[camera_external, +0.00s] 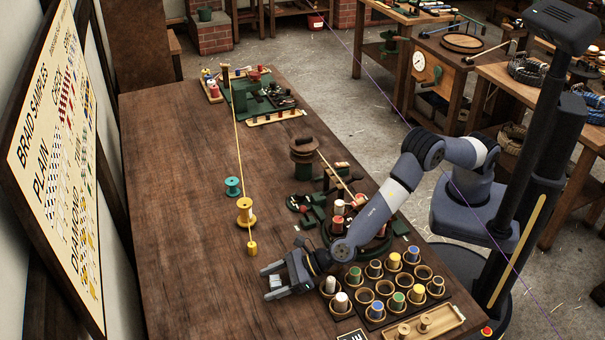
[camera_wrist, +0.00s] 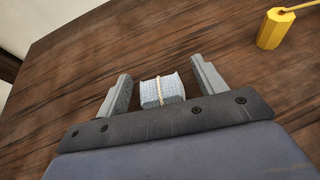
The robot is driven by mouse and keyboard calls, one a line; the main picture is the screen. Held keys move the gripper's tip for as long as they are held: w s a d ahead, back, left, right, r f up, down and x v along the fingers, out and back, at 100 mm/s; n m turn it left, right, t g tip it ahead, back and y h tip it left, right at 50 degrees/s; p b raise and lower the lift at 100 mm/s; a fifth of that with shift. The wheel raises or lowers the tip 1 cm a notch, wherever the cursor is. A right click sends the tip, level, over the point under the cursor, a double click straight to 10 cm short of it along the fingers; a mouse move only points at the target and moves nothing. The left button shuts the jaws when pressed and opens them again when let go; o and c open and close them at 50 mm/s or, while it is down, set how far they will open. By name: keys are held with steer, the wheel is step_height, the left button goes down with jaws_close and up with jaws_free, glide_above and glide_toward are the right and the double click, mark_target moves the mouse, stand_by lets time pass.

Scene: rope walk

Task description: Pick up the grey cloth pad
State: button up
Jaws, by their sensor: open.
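The grey cloth pad (camera_wrist: 149,91) is a small light-grey folded bundle with a cream cord around its middle. In the wrist view it lies on the wooden table between the two fingers of my gripper (camera_wrist: 160,86), with a gap on each side. Its near end is hidden by the gripper's body. In the external view my gripper (camera_external: 268,280) is low over the table, left of the spool rack, with its fingers apart. A small light patch shows between the fingers there, too small to make out clearly.
A yellow weight (camera_wrist: 275,29) on a cord stands beyond my gripper to the right in the wrist view. A rack of spools (camera_external: 383,289) is right of my gripper. The table's left side is clear.

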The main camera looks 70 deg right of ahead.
steer(key=shift+c, duration=0.5)
steer(key=c, duration=0.9)
steer(key=shift+r, duration=0.1)
steer(key=shift+c, duration=0.2)
